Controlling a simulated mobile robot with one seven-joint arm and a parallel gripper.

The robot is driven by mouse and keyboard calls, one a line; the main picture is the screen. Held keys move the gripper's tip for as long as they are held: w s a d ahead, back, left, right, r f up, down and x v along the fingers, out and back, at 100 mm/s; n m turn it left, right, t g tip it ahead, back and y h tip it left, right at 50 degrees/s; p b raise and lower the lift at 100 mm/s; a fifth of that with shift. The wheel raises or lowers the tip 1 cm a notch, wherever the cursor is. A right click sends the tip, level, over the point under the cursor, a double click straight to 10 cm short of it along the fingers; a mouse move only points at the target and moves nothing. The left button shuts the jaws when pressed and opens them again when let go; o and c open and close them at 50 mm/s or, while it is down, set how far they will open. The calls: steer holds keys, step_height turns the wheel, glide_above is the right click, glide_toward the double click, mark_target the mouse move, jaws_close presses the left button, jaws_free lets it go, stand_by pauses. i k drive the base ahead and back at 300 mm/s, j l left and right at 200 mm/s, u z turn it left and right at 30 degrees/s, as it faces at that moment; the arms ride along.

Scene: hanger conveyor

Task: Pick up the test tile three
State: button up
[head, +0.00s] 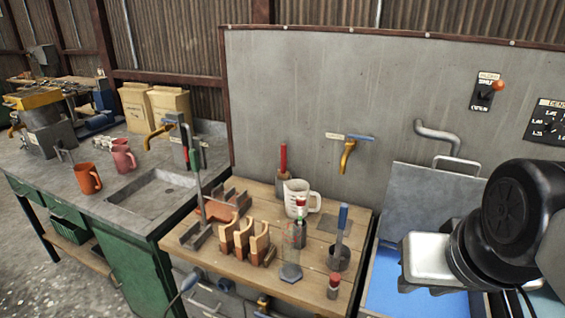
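Three tan, curved upright pieces stand in a row in the front middle of the wooden table: a left one (226,237), a middle one (243,236) and a right one (260,243). They look like the test tiles, but I cannot read any number on them, so I cannot tell which is three. Their lower parts are partly hidden by one another. Part of my arm shows at the right, well apart from these pieces. My gripper's fingers are not visible.
On the wooden table (184,241) stand a white measuring jug (300,197), a grey cup (340,258) with a blue-handled tool, a grey hexagonal piece (290,272) and a red-topped small jar (333,286). A blue basin (385,285) lies to the right.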

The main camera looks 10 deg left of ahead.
mark_target(226, 232)
steer(key=l+u, duration=0.15)
steer(key=u, duration=1.05)
steer(key=i+j+z, duration=0.1)
steer(key=z, duration=0.3)
steer(key=j+z, duration=0.15)
steer(key=z, duration=0.25)
steer(key=i+j+z, duration=0.15)
steer(key=j, duration=0.2)
steer(key=j+z, duration=0.15)
steer(key=j, duration=0.25)
steer(key=i+j+z, duration=0.15)
steer(key=j, duration=0.7)
steer(key=i+j, duration=0.15)
steer(key=j, duration=0.3)
